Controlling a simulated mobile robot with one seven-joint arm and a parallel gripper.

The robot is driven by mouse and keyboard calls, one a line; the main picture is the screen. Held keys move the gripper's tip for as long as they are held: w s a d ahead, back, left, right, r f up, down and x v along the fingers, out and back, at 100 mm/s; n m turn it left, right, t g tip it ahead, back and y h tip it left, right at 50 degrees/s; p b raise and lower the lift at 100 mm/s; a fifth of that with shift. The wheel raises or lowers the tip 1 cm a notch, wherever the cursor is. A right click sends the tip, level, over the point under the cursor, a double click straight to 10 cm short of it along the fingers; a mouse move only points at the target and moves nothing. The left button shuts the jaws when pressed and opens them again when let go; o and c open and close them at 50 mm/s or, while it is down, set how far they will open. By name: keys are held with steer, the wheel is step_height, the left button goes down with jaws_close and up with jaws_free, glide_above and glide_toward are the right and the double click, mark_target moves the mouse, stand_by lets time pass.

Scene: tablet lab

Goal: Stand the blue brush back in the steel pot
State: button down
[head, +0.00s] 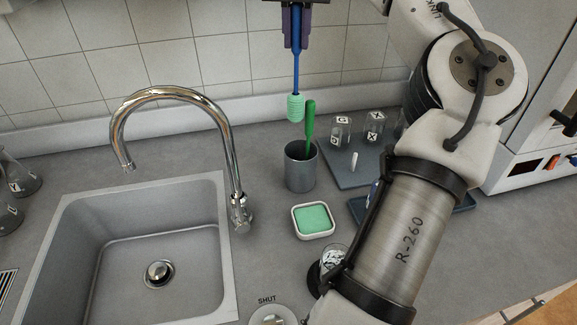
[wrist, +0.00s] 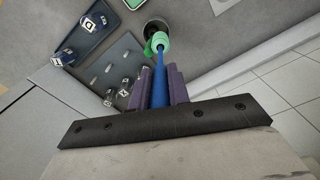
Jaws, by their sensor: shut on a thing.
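The blue brush (head: 296,62) hangs upright from my gripper (head: 295,30), with its pale green bristle head (head: 295,108) at the bottom. My gripper is shut on the brush's handle. The grey steel pot (head: 301,168) stands on the counter below, with a green-handled tool (head: 309,122) in it. In the head view the bristle head is above the pot's rim and apart from it. In the wrist view the brush (wrist: 159,90) runs away from my gripper (wrist: 159,88), and its head (wrist: 158,42) partly covers the dark pot (wrist: 155,26).
A tray with green sponge (head: 313,220) sits in front of the pot. A grey rack (head: 352,172) with labelled glassware is to its right. The sink (head: 150,250) and curved faucet (head: 232,160) are to the left. A glass (head: 333,258) stands near my arm.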

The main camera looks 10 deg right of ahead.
mark_target(294, 122)
steer(key=shift+w, duration=0.15)
step_height(294, 122, down, 15)
steer(key=shift+r+p, duration=0.1)
steer(key=shift+p, duration=0.55)
steer(key=shift+s+f, duration=0.2)
steer(key=shift+f, duration=0.35)
steer(key=f, duration=0.2)
steer(key=f+p, duration=0.1)
steer(key=f, duration=0.1)
steer(key=shift+w, duration=0.25)
steer(key=shift+s+r, duration=0.15)
steer(key=shift+f, duration=0.2)
steer(key=c, duration=1.3)
jaws_free()
steer(key=shift+r, duration=0.1)
